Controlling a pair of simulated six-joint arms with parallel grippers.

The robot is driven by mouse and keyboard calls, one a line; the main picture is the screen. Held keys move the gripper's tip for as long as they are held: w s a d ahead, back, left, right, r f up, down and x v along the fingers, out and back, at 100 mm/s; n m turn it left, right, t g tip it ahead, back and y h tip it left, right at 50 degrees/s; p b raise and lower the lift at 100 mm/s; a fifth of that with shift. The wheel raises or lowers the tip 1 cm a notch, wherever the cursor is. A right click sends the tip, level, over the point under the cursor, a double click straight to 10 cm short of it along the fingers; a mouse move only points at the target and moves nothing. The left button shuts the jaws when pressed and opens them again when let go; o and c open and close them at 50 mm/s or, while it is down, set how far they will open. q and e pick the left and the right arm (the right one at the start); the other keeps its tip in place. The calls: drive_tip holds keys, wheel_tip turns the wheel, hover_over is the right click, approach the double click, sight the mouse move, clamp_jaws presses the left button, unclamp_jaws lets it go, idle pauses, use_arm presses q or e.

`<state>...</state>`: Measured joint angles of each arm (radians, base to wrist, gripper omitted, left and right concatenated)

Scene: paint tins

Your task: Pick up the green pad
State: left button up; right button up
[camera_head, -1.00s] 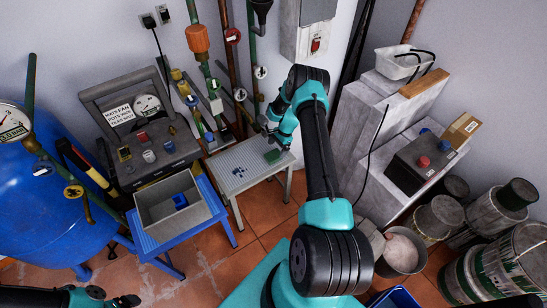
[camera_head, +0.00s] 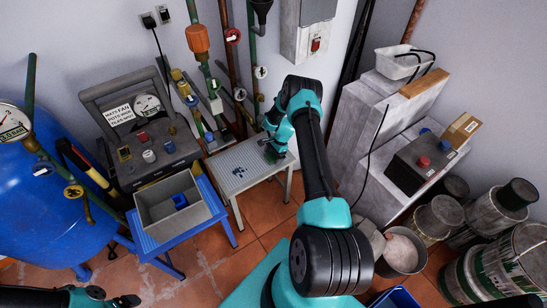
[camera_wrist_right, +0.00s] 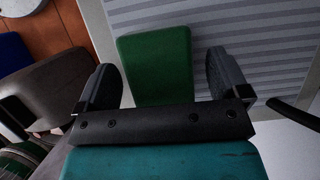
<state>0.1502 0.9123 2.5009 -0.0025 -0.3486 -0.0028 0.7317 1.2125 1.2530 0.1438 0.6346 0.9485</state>
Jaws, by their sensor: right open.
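The green pad (camera_head: 275,156) lies near the right edge of the small grey ridged table (camera_head: 228,161). In the head view it is partly hidden by my right gripper (camera_head: 269,147). In the right wrist view the pad (camera_wrist_right: 157,60) shows between the two dark fingers of my right gripper (camera_wrist_right: 163,72), with a gap on each side. The right gripper is open and empty, close above the pad. My left gripper (camera_head: 124,301) shows small at the bottom left, far from the table; its jaws are unclear.
Small dark-blue pieces (camera_head: 238,171) lie on the table left of the pad. A grey bin (camera_head: 157,222) with a blue item inside stands on a blue stand to the left. Pipes with valves rise behind the table. A grey cabinet stands to the right.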

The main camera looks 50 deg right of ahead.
sight(271, 157)
drive_tip(key=c, duration=1)
drive_tip(key=shift+r, duration=0.45)
drive_tip(key=r, duration=0.2)
drive_tip(key=shift+s+a+r, duration=0.15)
drive_tip(key=shift+a+r, duration=0.1)
drive_tip(key=shift+r, duration=0.15)
drive_tip(key=s+a, duration=0.3)
drive_tip(key=a, duration=0.1)
drive_tip(key=s+a+r, duration=0.1)
drive_tip(key=s+a, duration=0.6)
drive_tip(key=shift+s+a+r, duration=0.1)
drive_tip(key=shift+a+r, duration=0.05)
drive_tip(key=shift+a, duration=0.15)
